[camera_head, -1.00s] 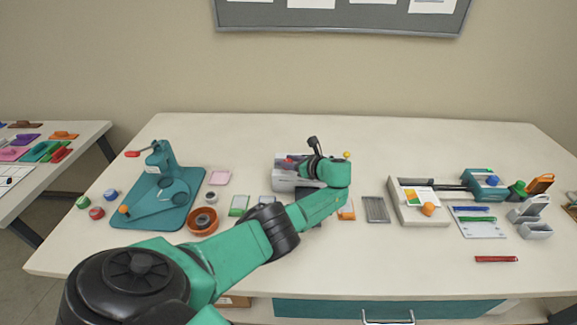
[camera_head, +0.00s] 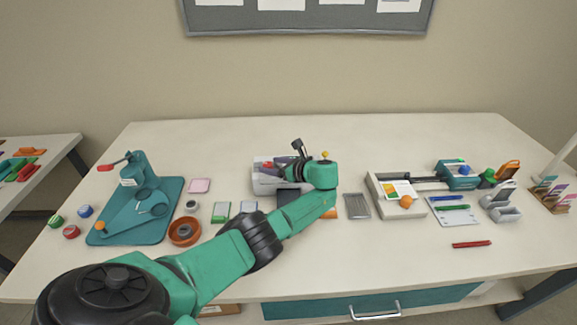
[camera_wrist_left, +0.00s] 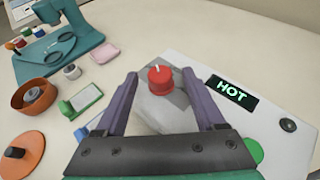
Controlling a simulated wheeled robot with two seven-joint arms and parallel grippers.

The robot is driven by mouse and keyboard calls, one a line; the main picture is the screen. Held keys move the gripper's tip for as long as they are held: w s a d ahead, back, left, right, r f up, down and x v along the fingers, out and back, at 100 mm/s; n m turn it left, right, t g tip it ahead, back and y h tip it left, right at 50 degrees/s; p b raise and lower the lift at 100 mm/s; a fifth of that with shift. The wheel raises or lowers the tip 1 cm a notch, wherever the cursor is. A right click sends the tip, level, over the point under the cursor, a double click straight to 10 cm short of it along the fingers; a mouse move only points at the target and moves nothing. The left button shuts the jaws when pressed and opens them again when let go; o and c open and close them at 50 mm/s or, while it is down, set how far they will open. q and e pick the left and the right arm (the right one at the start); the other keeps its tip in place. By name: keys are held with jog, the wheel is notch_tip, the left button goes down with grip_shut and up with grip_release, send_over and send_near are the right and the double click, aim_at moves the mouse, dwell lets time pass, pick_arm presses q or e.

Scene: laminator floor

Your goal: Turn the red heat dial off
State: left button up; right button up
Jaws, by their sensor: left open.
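The red heat dial (camera_wrist_left: 160,80) sits on top of the white laminator (camera_wrist_left: 270,125), with a pale pointer mark on it, in the left wrist view. A dark display (camera_wrist_left: 232,95) beside it reads HOT in green. My left gripper (camera_wrist_left: 160,84) is open, with one purple finger on each side of the dial in that view; I cannot tell whether they touch it. In the head view the laminator (camera_head: 262,184) is partly hidden behind my left arm, and the dial shows as a small red spot (camera_head: 267,165). My right gripper is not in view.
A teal board with a lever tool (camera_head: 140,210) and an orange bowl (camera_head: 184,231) stand left of the laminator. A metal-slotted plate (camera_head: 357,206) and a beige tray (camera_head: 385,200) stand to the right. The table's front right is mostly clear, apart from a red pen (camera_head: 471,244).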

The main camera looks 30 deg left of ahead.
pick_arm(q)
jog(key=b+v, duration=0.1)
jog(key=v, duration=1)
jog(key=shift+d, duration=0.3)
jog(key=shift+r, duration=0.2)
